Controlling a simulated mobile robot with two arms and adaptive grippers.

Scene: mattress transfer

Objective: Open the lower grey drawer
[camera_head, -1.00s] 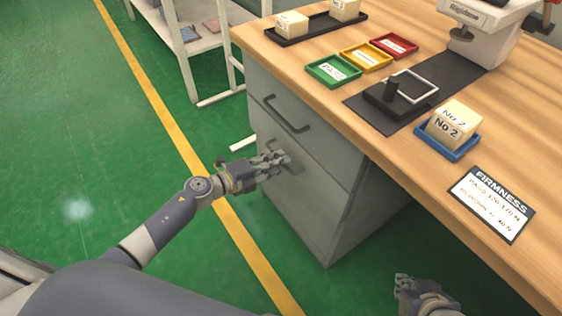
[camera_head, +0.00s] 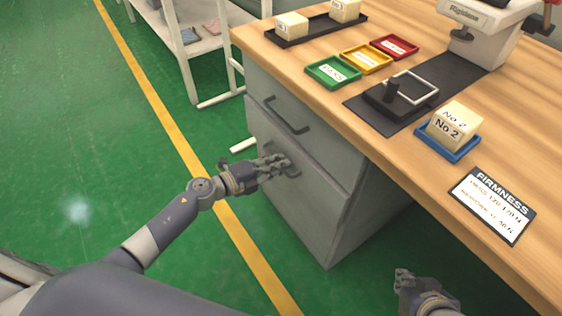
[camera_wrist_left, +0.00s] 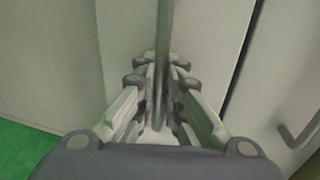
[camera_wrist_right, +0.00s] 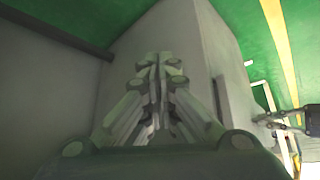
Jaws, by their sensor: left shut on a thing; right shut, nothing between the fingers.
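The lower grey drawer (camera_head: 312,205) is in the cabinet under the wooden table. Its front seems to stand slightly out from the cabinet, with a narrow dark gap along its edge in the left wrist view. My left gripper (camera_head: 284,162) is shut on the drawer's handle (camera_wrist_left: 165,35), a bar that runs between the fingers in the left wrist view. In the head view the fingers partly hide this handle. My right gripper (camera_head: 403,283) is shut and empty, low in front of the table and apart from the drawer.
The upper drawer (camera_head: 318,133) above is shut, with its own handle (camera_head: 287,118). The wooden table (camera_head: 400,160) carries small trays, cream blocks and a firmness sign (camera_head: 491,204). Green floor with a yellow line (camera_head: 180,135) lies clear left of the cabinet. A white shelf (camera_head: 195,45) stands behind.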

